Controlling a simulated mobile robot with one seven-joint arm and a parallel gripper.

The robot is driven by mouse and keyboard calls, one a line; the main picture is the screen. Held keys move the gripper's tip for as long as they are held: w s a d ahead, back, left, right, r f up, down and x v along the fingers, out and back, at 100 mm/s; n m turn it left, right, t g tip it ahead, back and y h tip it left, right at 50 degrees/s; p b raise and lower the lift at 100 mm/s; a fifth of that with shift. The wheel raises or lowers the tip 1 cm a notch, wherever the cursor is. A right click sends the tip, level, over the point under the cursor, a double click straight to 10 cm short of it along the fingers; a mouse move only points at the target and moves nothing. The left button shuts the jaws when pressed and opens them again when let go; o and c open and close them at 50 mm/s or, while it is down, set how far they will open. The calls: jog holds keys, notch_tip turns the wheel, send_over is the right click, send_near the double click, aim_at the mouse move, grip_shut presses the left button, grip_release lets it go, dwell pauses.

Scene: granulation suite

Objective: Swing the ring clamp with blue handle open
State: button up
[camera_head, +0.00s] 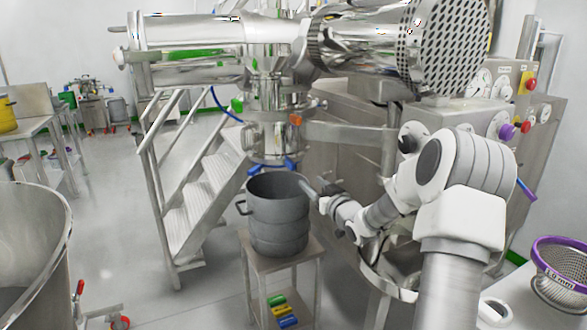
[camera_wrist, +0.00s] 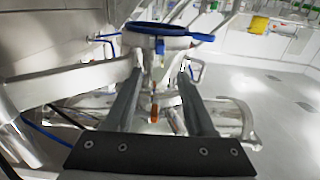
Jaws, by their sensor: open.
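The ring clamp with its blue handle (camera_head: 285,168) sits at the bottom outlet of the steel vessel, just above the grey pot, in the head view. In the wrist view a blue ring-shaped part (camera_wrist: 170,31) with a blue piece hanging from it lies just beyond my fingertips, near the top middle. My gripper (camera_head: 304,184) is at the right rim of the pot in the head view, slightly below and right of the blue parts. In the wrist view my gripper (camera_wrist: 160,66) is open, its two fingers apart with nothing clearly held between them. Whether a finger touches the clamp I cannot tell.
The grey pot (camera_head: 277,225) stands on a small steel stand (camera_head: 282,262) under the outlet. Steel steps (camera_head: 200,205) are to the left, and a steel machine with control knobs (camera_head: 440,125) is behind my arm. A large steel drum (camera_head: 30,245) stands at lower left.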

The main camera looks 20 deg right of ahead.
aim_at(294, 167)
jog(key=w, duration=1.3)
jog(key=shift+w+a, duration=0.25)
grip_shut()
dwell(1.0)
